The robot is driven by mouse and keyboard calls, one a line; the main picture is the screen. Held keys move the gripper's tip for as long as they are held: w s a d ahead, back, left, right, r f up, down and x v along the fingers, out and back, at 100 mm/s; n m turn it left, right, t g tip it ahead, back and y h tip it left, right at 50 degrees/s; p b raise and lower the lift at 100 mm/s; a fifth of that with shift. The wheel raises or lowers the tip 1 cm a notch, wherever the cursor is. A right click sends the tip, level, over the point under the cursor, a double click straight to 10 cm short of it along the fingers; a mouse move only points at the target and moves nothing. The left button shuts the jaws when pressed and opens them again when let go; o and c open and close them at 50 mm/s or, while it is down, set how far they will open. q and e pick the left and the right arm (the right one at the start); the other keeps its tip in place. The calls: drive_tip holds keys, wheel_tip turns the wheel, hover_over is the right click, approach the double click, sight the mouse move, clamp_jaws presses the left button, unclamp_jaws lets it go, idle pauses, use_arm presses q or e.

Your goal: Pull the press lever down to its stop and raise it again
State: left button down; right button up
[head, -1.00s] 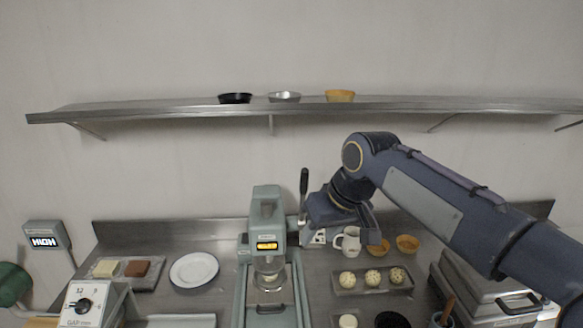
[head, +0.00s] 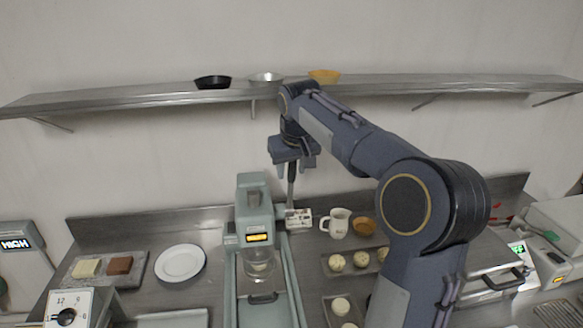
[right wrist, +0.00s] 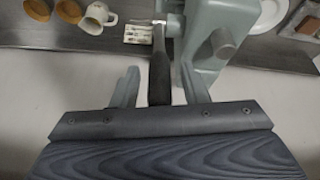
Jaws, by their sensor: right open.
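The press (head: 255,218) is a pale green machine with a lit orange display, standing on the steel counter. Its lever (head: 291,180) is a dark-gripped rod on the press's right side, pointing upright. My right gripper (head: 293,165) is above the lever and hides its top. In the right wrist view, the lever's black grip (right wrist: 160,78) stands between the two open fingers of my right gripper (right wrist: 158,88), with gaps on both sides. A clear cup-like part (head: 260,264) sits under the press head. My left gripper is not in view.
A white plate (head: 180,263) lies left. A shelf (head: 160,102) with bowls runs above. Dough balls on a tray (head: 345,273) are partly behind my right arm.

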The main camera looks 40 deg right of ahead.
drive_tip(key=shift+w+f, duration=0.1)
drive_tip(key=shift+f, duration=0.2)
clamp_jaws()
